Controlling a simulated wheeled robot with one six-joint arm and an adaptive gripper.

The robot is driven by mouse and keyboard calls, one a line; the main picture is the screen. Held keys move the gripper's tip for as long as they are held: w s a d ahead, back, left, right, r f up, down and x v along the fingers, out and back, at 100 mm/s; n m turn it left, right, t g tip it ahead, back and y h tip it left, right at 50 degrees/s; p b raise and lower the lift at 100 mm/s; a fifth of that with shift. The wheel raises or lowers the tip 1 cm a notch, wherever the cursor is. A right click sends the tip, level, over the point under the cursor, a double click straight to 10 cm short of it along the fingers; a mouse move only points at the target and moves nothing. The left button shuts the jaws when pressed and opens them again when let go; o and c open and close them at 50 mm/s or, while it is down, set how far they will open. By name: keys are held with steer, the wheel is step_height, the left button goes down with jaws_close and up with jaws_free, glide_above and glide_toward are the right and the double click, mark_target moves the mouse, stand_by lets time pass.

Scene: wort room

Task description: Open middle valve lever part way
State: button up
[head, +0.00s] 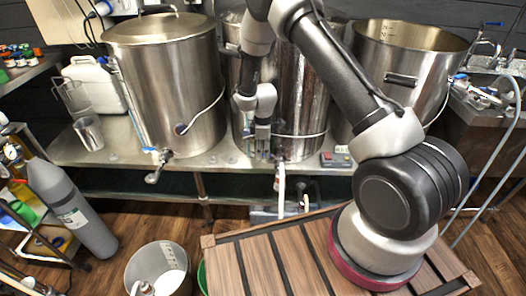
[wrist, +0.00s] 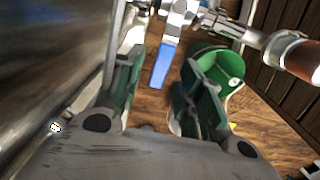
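The middle valve's blue lever (wrist: 162,65) shows in the wrist view, ahead of and between the fingers of my gripper (wrist: 160,75). The fingers are open, with a gap on both sides of the lever, and nothing is held. The lever hangs from a metal valve body (wrist: 180,14) at the top of the wrist view. In the head view my gripper (head: 263,143) points down in front of the middle kettle (head: 310,95), close to its lower wall. My arm and gripper mostly hide the middle valve and its lever there.
The left kettle (head: 165,85) has its own valve (head: 157,160). The right kettle (head: 400,60) is open-topped. A steel bucket (head: 155,268) and a slatted wooden top (head: 260,265) stand in front. A green bucket (wrist: 222,62) is below in the wrist view.

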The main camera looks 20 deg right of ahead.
steer(key=shift+f, duration=0.35)
jaws_close()
